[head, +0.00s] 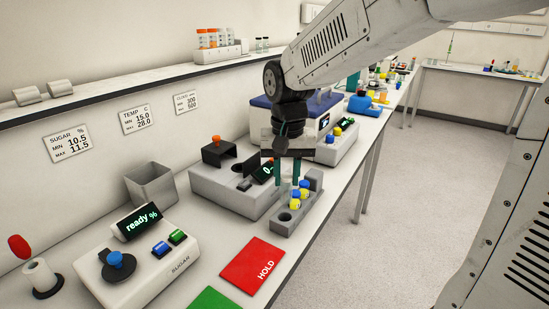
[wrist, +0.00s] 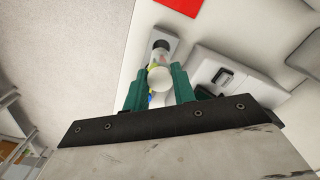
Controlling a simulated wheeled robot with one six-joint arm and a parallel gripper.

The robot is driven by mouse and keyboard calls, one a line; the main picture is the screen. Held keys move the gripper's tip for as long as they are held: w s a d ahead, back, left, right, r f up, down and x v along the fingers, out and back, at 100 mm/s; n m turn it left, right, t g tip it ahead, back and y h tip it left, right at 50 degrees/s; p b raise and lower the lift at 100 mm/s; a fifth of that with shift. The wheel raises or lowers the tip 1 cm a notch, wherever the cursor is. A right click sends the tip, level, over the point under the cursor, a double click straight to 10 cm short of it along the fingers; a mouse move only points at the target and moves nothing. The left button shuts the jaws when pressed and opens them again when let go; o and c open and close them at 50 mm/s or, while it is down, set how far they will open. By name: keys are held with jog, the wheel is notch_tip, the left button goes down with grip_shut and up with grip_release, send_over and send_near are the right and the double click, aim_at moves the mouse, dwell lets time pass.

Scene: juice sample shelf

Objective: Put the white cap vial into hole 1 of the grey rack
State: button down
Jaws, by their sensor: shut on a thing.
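The grey rack (head: 286,230) stands on the bench in front of a grey instrument. Its near hole (head: 285,217) looks empty. Vials with blue caps and yellow contents (head: 296,199) stand farther back in it. My gripper (head: 288,178) is above the rack, fingers pointing down. In the wrist view its green fingers (wrist: 160,85) are shut on the white cap vial (wrist: 160,78), seen from its cap end. The vial hides part of the rack (wrist: 170,33) below. In the head view I cannot make out the held vial.
A red HOLD mat (head: 252,264) lies left of the rack, with a green mat (head: 212,299) nearer. The sugar meter (head: 140,262) reads ready. A grey bin (head: 151,185) and the grey instrument (head: 217,190) stand behind. A shelf (head: 120,87) runs along the wall.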

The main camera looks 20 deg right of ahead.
aim_at(285, 201)
jog(key=shift+w+f, duration=0.15)
jog(key=shift+w, duration=0.25)
jog(key=shift+d+f, duration=0.1)
jog(key=shift+f, duration=2.1)
jog(key=shift+r, duration=0.1)
jog(key=shift+s, duration=0.1)
jog(key=shift+f, duration=1.85)
jog(key=c, duration=1.1)
grip_release()
